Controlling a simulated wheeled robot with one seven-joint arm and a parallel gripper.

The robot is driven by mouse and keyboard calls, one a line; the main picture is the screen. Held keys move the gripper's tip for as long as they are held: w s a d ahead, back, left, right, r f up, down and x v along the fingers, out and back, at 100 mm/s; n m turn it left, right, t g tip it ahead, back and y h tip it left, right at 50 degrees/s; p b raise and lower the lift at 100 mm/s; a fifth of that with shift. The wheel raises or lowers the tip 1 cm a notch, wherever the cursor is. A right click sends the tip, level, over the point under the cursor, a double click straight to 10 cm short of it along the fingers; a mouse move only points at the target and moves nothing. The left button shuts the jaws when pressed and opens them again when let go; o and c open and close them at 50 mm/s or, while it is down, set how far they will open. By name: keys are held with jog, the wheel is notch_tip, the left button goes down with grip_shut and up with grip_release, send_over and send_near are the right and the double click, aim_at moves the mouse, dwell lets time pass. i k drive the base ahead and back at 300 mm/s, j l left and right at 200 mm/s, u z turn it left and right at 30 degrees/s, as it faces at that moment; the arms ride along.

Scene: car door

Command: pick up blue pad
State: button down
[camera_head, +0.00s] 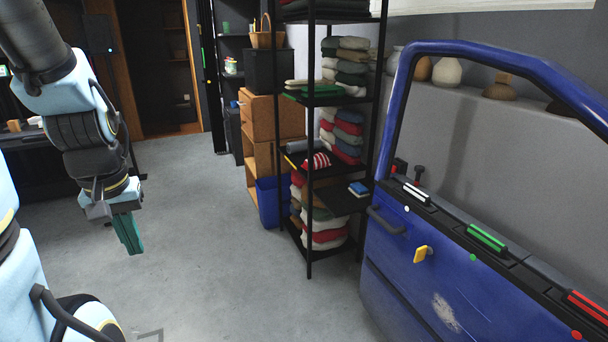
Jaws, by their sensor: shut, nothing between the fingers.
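A small blue item (358,188) with a pale edge lies on a black ledge (342,203) beside the shelf rack, left of the car door; it may be the blue pad, but it is too small to be sure. My gripper (130,234) hangs at the left of the view with its teal fingers pointing down, closed together and empty.
The blue car door (425,275) stands at the right, with a white pad (417,193), a green pad (487,238) and a red pad (588,306) along its top. A black rack (309,230) holds folded clothes. A blue bin (268,203) stands beside it. The floor is clear.

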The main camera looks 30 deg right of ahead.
aim_at(358, 189)
jog(key=z, duration=1.95)
jog(key=i+j+u, duration=0.15)
jog(key=i+j, duration=0.8)
jog(key=j, duration=0.25)
jog(key=i+j+u, duration=0.1)
jog(key=i+j, duration=1.05)
jog(key=i, duration=0.2)
jog(key=i+j, duration=0.1)
jog(key=i, duration=0.25)
